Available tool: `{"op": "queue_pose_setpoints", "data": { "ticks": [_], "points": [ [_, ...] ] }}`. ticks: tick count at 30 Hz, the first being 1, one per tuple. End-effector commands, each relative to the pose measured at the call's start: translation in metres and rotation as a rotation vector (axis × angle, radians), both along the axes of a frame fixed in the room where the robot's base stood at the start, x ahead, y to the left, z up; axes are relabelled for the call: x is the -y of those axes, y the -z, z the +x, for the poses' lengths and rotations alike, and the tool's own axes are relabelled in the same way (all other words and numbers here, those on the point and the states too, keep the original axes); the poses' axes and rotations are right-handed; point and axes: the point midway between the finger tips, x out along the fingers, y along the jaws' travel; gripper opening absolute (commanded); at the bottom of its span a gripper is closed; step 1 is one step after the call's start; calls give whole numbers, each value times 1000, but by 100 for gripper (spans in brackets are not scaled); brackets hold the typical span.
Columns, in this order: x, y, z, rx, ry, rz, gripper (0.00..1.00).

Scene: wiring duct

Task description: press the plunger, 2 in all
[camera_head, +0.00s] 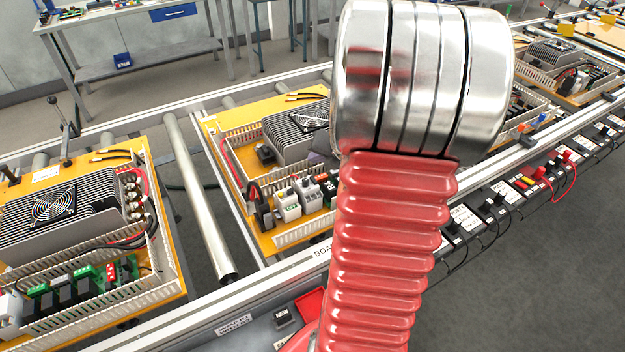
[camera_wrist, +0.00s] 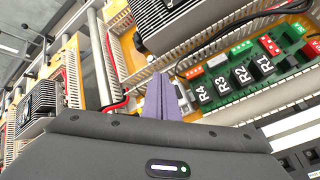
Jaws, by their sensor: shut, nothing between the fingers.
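My gripper (camera_wrist: 164,84) shows in the wrist view as shut lavender fingers with nothing between them. Its tips lie in front of the middle board, left of a row of black relays (camera_wrist: 230,80) marked R1 to R4 on a green circuit board (camera_wrist: 292,62). I cannot tell whether the tips touch anything. I cannot pick out a plunger for certain in either view. In the head view the middle yellow board (camera_head: 285,240) carries white and black modules (camera_head: 288,203) behind a slotted duct. My arm covers the right part of this board.
A finned heatsink (camera_head: 285,145) with a fan stands on the middle board. Another populated board (camera_head: 165,290) lies at left, with a bare roller (camera_head: 200,195) between. Test sockets with leads (camera_head: 535,180) line the conveyor's front rail. Grey floor is clear at lower right.

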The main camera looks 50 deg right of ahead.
Motion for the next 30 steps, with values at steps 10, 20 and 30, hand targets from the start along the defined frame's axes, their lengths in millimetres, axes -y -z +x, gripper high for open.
{"op": "queue_pose_setpoints", "data": {
  "ticks": [10,20,30],
  "points": [
    [0,0,0,0,0,0,0],
    [-11,-5,5,-6,-60,-36,0],
    [-127,-53,33,-59,-723,-467,0]
  ]
}}
